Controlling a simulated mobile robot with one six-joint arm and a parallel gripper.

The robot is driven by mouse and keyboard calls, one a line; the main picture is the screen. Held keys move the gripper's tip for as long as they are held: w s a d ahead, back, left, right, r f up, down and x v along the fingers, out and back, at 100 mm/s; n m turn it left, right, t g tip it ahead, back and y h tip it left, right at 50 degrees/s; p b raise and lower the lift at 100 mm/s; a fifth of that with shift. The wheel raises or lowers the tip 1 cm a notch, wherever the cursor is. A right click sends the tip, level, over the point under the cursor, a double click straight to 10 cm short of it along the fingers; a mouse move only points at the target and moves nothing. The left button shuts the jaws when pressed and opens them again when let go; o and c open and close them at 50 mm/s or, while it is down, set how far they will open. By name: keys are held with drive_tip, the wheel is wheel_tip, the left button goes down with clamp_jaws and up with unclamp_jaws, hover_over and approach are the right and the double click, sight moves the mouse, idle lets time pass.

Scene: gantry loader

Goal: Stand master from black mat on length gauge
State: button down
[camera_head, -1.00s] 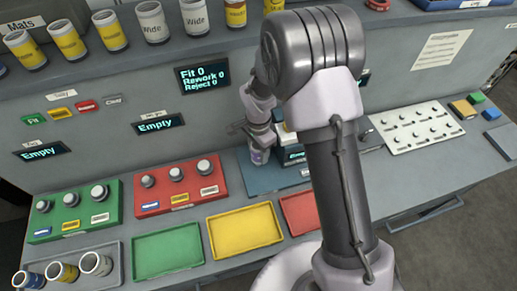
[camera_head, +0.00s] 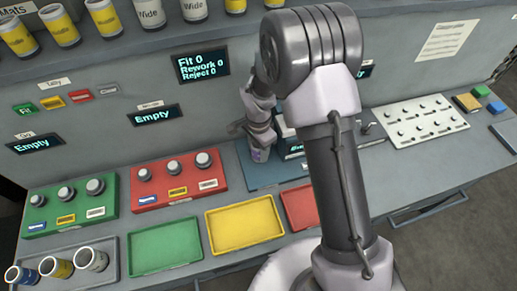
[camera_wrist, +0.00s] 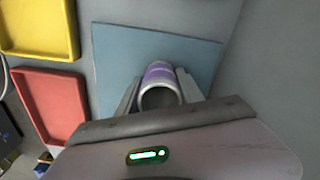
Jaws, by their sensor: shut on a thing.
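The master, a grey cylinder with a purple band (camera_wrist: 158,73), is between the two fingers of my gripper (camera_wrist: 160,88) in the wrist view. My gripper is shut on it. In the head view the master (camera_head: 260,155) hangs below my gripper (camera_head: 259,142), roughly upright, over the left part of a blue plate (camera_head: 262,180). This plate, which seems to be the length gauge's base, also shows in the wrist view (camera_wrist: 115,45). I cannot tell whether the master touches it. A dark box with a lit display (camera_head: 292,148) stands on the plate, partly hidden by my arm. I cannot make out the black mat.
A yellow tray (camera_head: 243,222) and a red tray (camera_head: 299,208) lie in front of the plate. A red block with knobs (camera_head: 160,198) stands to its left, and a white peg board (camera_head: 420,125) to its right. The upright panel (camera_head: 110,95) rises behind.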

drive_tip(key=shift+f, duration=0.1)
drive_tip(key=c, duration=0.7)
unclamp_jaws()
drive_tip(key=shift+o, duration=0.2)
wheel_tip(320, 180, up, 18)
drive_tip(key=p, duration=0.4)
drive_tip(key=shift+f, duration=0.25)
drive_tip(key=s+d+r+n+t+b, duration=0.1)
drive_tip(key=s+d+n+t+b, duration=0.1)
drive_tip(key=s+b, duration=0.2)
drive_tip(key=s+d+r+n+t+y+b, duration=0.1)
drive_tip(key=s+b, duration=0.3)
drive_tip(key=s, duration=0.7)
drive_tip(key=s+d+r+n+t+y+b, duration=0.1)
drive_tip(key=s+d+r+n+t+b, duration=0.1)
drive_tip(key=s, duration=0.5)
drive_tip(key=shift+s+d+r+n+t+b, duration=0.15)
drive_tip(key=shift+d+r+n+t+b, duration=0.3)
drive_tip(key=shift+r+n+b, duration=0.45)
